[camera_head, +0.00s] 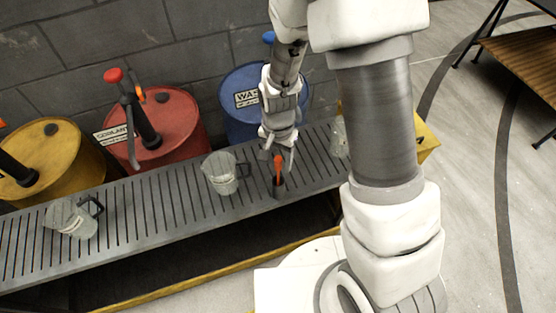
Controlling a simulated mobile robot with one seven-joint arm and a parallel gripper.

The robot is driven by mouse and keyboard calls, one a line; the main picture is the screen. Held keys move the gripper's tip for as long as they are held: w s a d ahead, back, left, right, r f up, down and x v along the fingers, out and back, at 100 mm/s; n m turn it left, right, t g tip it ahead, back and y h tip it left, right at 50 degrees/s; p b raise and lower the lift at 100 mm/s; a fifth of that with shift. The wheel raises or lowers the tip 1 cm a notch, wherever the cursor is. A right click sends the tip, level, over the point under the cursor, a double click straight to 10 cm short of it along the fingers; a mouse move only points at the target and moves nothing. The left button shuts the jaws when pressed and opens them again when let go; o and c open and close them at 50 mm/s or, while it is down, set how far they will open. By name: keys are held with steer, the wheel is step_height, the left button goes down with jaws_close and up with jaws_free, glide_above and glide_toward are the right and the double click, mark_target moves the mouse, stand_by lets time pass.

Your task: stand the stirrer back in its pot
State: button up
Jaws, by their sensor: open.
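The stirrer (278,165) shows as a short orange shaft or handle, roughly upright. Its lower end meets a small dark pot (279,188) on the slatted bench, and it looks to stand in the pot; the inside of the pot is hidden. My gripper (277,154) points down at the stirrer's top, with its fingers apart. The fingertips are close around or just beside the orange top; I cannot tell whether they touch it.
A grey jug (220,174) stands just left of the pot on the slatted bench (160,215). Another grey jug (72,219) is far left, and a part-hidden one (338,138) is right. Yellow (55,160), red (172,120) and blue (240,80) drums stand behind.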

step_height(320, 180, up, 11)
steer(key=p, duration=0.1)
steer(key=shift+r, duration=0.15)
steer(key=s+d+r+n+t, duration=0.2)
steer(key=s+d+r, duration=0.3)
steer(key=r, duration=0.5)
steer(key=s+d+r+n+t, duration=0.3)
steer(key=s+d+r, duration=0.2)
steer(key=s+r, duration=0.2)
steer(key=shift+s+d+r+n+t, duration=0.2)
steer(key=shift+d+r+n+t, duration=0.15)
steer(key=shift+r, duration=1)
